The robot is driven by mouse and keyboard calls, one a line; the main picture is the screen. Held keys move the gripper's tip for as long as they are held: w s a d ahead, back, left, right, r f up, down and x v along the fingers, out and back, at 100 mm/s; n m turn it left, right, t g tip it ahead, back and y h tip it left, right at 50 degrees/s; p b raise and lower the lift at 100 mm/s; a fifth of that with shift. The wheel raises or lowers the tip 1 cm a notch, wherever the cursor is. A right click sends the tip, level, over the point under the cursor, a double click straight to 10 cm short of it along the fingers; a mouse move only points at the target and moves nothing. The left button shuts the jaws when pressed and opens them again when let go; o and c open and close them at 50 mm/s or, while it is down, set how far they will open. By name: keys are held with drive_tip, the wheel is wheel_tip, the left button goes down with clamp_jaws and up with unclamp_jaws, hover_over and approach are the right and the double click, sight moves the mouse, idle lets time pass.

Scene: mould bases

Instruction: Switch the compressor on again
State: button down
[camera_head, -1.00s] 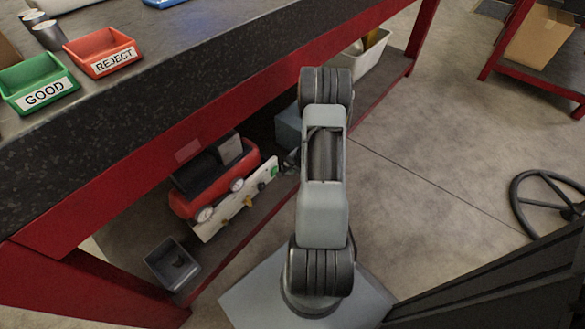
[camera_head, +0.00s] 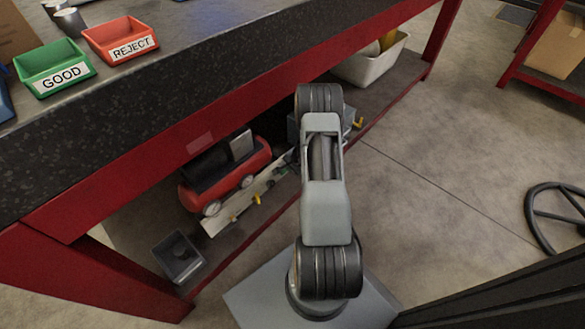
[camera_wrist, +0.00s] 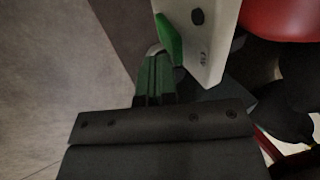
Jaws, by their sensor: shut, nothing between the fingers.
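The compressor with its red tank (camera_head: 228,178) sits on the lower shelf under the bench; the tank also shows at the top right of the wrist view (camera_wrist: 283,18). A white panel (camera_head: 220,222) with yellow handles runs along its front. In the wrist view the panel (camera_wrist: 212,40) carries a dark round part and a small marking. A green part (camera_wrist: 169,40) stands at its left edge. My gripper (camera_wrist: 154,58) is shut and empty, with its tips close beside the green part. I cannot tell whether they touch it. In the head view my arm hides the gripper's tips.
The bench's red front rail (camera_head: 130,180) overhangs the shelf. A grey bin (camera_head: 180,258) stands left of the compressor, and a white bin (camera_head: 372,70) farther right. A green GOOD tray (camera_head: 55,70) and red REJECT tray (camera_head: 122,42) sit on top. Floor at right is mostly clear.

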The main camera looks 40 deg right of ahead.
drive_tip(key=shift+w+a+r, duration=0.1)
drive_tip(key=shift+w+r, duration=0.05)
drive_tip(key=shift+w, duration=0.35)
drive_tip(key=shift+r, duration=0.1)
drive_tip(key=shift+r, duration=0.7)
